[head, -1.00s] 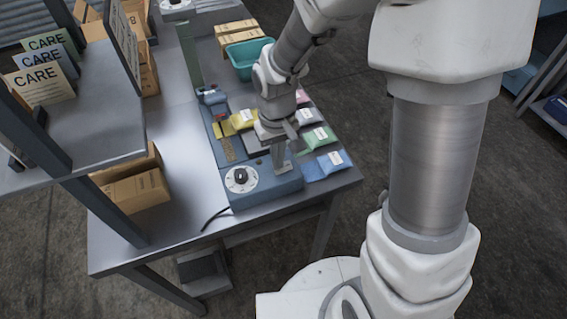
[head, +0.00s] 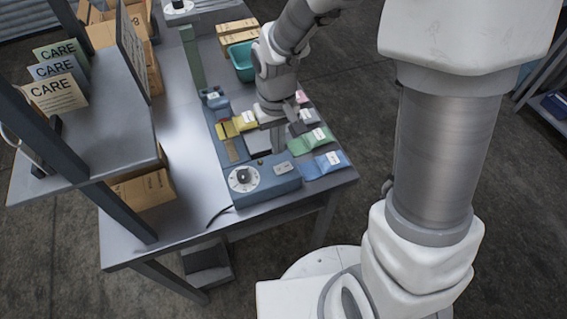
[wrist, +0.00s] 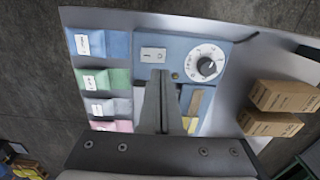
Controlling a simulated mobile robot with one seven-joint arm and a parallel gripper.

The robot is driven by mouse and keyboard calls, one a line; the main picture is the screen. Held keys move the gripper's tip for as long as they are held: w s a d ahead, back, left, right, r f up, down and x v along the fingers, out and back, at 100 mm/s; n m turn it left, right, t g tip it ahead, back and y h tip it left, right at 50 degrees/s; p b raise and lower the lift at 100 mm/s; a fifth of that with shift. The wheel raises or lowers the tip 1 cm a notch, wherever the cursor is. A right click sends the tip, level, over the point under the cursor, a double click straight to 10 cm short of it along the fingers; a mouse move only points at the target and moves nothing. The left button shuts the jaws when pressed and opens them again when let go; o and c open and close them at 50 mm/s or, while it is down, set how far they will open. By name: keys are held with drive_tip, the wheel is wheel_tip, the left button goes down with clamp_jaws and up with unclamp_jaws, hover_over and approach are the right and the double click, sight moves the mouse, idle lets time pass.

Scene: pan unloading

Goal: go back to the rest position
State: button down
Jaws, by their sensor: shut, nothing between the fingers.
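My gripper (head: 278,150) hangs over the blue weighing device (head: 270,186), with its fingers together and nothing between them. In the wrist view my gripper (wrist: 160,76) points towards the device's switch panel and hides part of its middle. The device's dial (head: 242,178) faces up at its near end; the dial also shows in the wrist view (wrist: 207,66). A pale flat plate (head: 257,144) on the device shows just left of my gripper. I cannot tell how high the fingertips are above the device.
Blue (head: 324,164), green (head: 307,142) and other labelled packets line the table's right side. Yellow packets (head: 243,121) lie left of the arm. A teal bin (head: 242,60) stands behind. A shelf with CARE cards (head: 58,92) overhangs the left. Cardboard boxes (head: 145,190) sit below it.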

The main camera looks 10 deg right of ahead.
idle(0.3)
drive_tip(key=s+d+r+m+t, duration=0.1)
drive_tip(key=s+d+r+t, duration=0.1)
drive_tip(key=r, duration=0.4)
drive_tip(key=s+d+r+m+t, duration=0.1)
drive_tip(key=s+d+r, duration=0.4)
drive_tip(key=s+r, duration=0.1)
drive_tip(key=s+d+r+m+t, duration=0.1)
drive_tip(key=s+d+r+t, duration=0.1)
drive_tip(key=r, duration=0.5)
drive_tip(key=shift+s+d+r+t, duration=0.35)
drive_tip(key=shift+s+d, duration=0.45)
drive_tip(key=shift+s, duration=0.35)
